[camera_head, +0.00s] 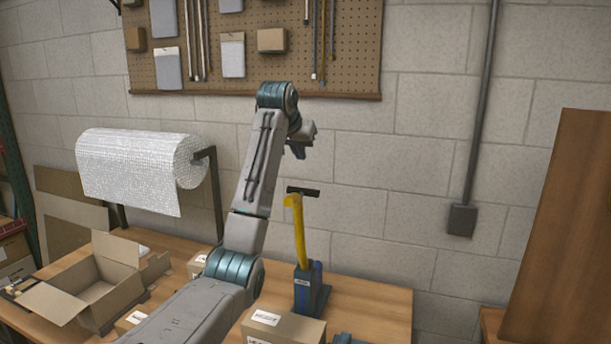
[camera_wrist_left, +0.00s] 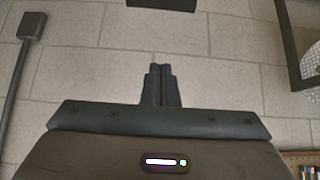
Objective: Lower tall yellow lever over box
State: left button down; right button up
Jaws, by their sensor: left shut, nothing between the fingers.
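The tall yellow lever (camera_head: 299,232) stands nearly upright on a dark blue base (camera_head: 308,290) on the table. A black crossbar handle (camera_head: 304,192) sits at its top. A closed cardboard box (camera_head: 284,329) with a white label is in front of the base, partly cut off below. My left gripper (camera_head: 298,152) hangs above the crossbar, apart from it. In the left wrist view its fingers (camera_wrist_left: 160,84) are shut together and empty, against the wall. A dark bar (camera_wrist_left: 160,4) shows at the top edge there, probably the crossbar. My right gripper is not in view.
An open cardboard box (camera_head: 59,304) stands at the table's left. A roll of bubble wrap (camera_head: 130,165) on a dark stand is behind it. A pegboard (camera_head: 355,50) hangs on the wall. The table (camera_head: 375,305) right of the lever is mostly clear. A brown panel (camera_head: 565,220) stands at right.

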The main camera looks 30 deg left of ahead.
pick_arm(q)
jog(key=w+f+p, duration=0.1)
jog(key=f+p, duration=0.1)
jog(key=f, duration=0.1)
jog(key=w+f+p, duration=0.1)
jog(key=f+p, duration=0.1)
jog(key=p, duration=0.1)
jog(key=f+p, duration=0.2)
jog(key=f, duration=0.1)
jog(key=shift+w+f+p, duration=0.3)
jog(key=shift+w+p, duration=0.1)
jog(key=shift+f, duration=0.2)
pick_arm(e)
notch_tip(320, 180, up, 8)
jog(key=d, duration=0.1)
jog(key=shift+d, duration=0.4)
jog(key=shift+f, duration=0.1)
pick_arm(q)
jog(key=shift+s, duration=0.1)
